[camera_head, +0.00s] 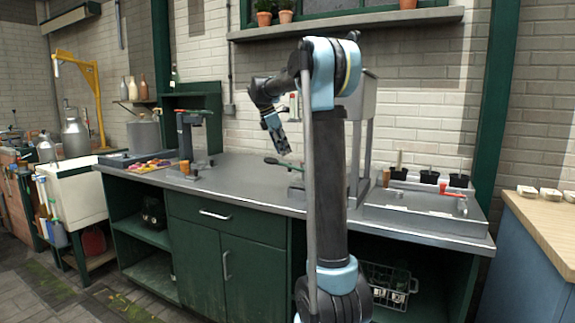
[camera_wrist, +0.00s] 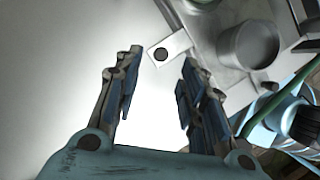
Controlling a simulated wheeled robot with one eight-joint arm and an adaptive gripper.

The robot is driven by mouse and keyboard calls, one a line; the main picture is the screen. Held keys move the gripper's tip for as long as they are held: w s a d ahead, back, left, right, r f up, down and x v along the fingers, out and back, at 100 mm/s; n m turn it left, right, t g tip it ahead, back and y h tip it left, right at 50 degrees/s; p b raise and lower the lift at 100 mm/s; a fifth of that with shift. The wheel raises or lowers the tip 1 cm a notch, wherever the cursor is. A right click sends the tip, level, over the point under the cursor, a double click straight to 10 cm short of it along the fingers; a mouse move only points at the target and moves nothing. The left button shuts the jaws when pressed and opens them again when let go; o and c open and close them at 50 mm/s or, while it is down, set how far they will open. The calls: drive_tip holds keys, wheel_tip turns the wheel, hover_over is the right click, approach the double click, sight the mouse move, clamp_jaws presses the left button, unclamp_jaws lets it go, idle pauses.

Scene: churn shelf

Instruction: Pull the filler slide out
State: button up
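A flat pale metal tab with a dark round knob or hole, which looks like the filler slide (camera_wrist: 179,42), sticks out from a grey metal base in the wrist view. My gripper (camera_wrist: 162,57) is open, its two fingers apart with the tab's end just beyond and between the tips. Nothing is held; I cannot tell how far above the tab the fingers are. In the head view my gripper (camera_head: 279,135) hangs above the bench, left of a grey filler stand (camera_head: 368,105) that my arm partly hides. The slide is not clear in that view.
A round metal cup (camera_wrist: 250,45) stands on the base beside the tab. A green-handled lever (camera_head: 278,162) lies near my gripper. A shallow tray (camera_head: 425,215) is at right.

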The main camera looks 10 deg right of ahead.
drive_tip(key=x, duration=0.6)
drive_tip(key=shift+d+f, duration=0.15)
drive_tip(key=shift+f, duration=0.25)
clamp_jaws()
